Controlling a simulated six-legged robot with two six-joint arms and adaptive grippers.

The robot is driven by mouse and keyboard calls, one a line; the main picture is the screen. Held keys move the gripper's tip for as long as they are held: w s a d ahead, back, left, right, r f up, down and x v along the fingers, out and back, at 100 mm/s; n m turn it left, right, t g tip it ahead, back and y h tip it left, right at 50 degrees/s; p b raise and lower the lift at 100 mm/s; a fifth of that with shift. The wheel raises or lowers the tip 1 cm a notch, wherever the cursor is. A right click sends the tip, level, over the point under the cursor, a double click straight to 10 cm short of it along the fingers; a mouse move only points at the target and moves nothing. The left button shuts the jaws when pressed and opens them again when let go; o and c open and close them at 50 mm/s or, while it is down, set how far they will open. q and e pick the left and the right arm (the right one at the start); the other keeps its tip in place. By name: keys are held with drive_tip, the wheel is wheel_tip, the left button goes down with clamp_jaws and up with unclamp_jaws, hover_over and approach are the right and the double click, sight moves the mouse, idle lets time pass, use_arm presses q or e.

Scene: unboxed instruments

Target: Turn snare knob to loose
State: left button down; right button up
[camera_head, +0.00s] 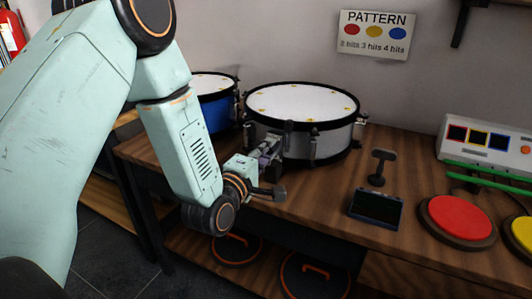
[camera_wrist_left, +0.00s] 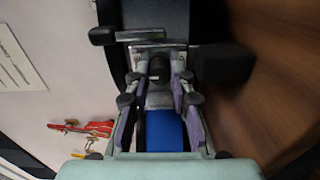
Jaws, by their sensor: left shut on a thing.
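The snare drum (camera_head: 302,103), with a white head, black hoops and a grey shell, stands on the wooden table. My left gripper (camera_head: 270,150) is at the front left side of its shell. In the left wrist view, my left gripper (camera_wrist_left: 160,85) has its purple-grey fingers on both sides of a dark knob (camera_wrist_left: 160,68) on a metal bracket and is shut on it. A black lever (camera_wrist_left: 103,36) sticks out beside the bracket. The gripper hides most of the knob in the head view. My right gripper is not in view.
A blue drum (camera_head: 214,112) stands left of the snare, partly behind my arm. A small dark screen (camera_head: 376,208), a black stand (camera_head: 379,167), a red pad (camera_head: 458,218) and a panel box (camera_head: 487,142) are to the right. A pattern sign (camera_head: 376,34) hangs on the wall.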

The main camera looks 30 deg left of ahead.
use_arm(q)
drive_tip(key=shift+f, duration=0.1)
idle(0.5)
drive_tip(key=c, duration=1.2)
unclamp_jaws()
drive_tip(key=shift+o, duration=0.2)
drive_tip(key=shift+s, duration=0.1)
drive_tip(key=s, duration=0.7)
drive_tip(key=shift+s, duration=0.2)
